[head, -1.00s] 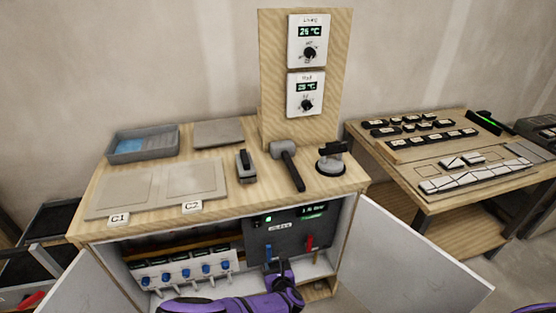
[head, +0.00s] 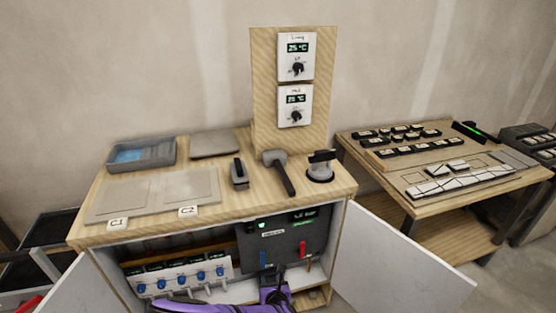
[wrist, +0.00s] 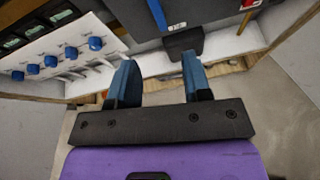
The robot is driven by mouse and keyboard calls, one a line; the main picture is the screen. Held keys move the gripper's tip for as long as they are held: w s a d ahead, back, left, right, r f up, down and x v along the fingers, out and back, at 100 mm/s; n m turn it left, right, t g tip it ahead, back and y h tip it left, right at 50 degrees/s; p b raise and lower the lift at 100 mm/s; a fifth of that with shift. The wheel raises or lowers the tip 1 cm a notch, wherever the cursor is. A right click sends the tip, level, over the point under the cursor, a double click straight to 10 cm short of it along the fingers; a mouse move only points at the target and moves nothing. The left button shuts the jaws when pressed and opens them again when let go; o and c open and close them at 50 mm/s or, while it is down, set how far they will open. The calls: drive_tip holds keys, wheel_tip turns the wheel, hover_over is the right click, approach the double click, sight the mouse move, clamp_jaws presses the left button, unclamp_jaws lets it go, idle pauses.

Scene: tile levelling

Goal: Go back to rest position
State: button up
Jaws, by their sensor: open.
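My gripper (wrist: 160,80) is open and empty in the wrist view, its two blue fingers apart. It is low in front of the open cabinet, near the dark grey control box (head: 285,240) with a blue lever and a red lever. In the head view my purple arm reaches in from the bottom edge and the fingers are hard to make out. In the wrist view the blue lever (wrist: 157,14) of the box is beyond the fingers, apart from them.
White cabinet doors stand open at left (head: 110,283) and right (head: 405,250). A row of blue-knobbed valves (head: 180,279) is inside. Two tiles, a tray (head: 142,154), a mallet (head: 279,172) and a suction cup (head: 320,168) lie on top. A second table (head: 440,209) is at right.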

drive_tip(key=w+d+r+m+g+h, duration=0.1)
drive_tip(key=w+r+m+g, duration=0.15)
drive_tip(key=r+m, duration=0.7)
drive_tip(key=w+d+r+m+g+h, duration=0.15)
drive_tip(key=w+r+m, duration=0.35)
drive_tip(key=r, duration=0.7)
drive_tip(key=s+d+r+m+g+y, duration=0.15)
drive_tip(key=d+r+m, duration=0.3)
drive_tip(key=r, duration=0.65)
drive_tip(key=d+r+m+g, duration=0.2)
drive_tip(key=d+r+m, duration=0.25)
drive_tip(key=r, duration=0.65)
drive_tip(key=s+d+r+m, duration=0.3)
drive_tip(key=s+d+r, duration=0.3)
drive_tip(key=r, duration=0.3)
drive_tip(key=s+d+r+m, duration=0.4)
drive_tip(key=s+d+r, duration=0.2)
drive_tip(key=r, duration=0.2)
drive_tip(key=s+d+r+m+h, duration=0.1)
drive_tip(key=s+d+r+m, duration=0.2)
drive_tip(key=s, duration=0.6)
drive_tip(key=s+d+r+m, duration=0.3)
drive_tip(key=s+d, duration=0.3)
drive_tip(key=s, duration=0.3)
drive_tip(key=shift+s+d+r+m+h, duration=0.15)
drive_tip(key=shift+s+m+h, duration=0.2)
drive_tip(key=shift+m+h, duration=0.1)
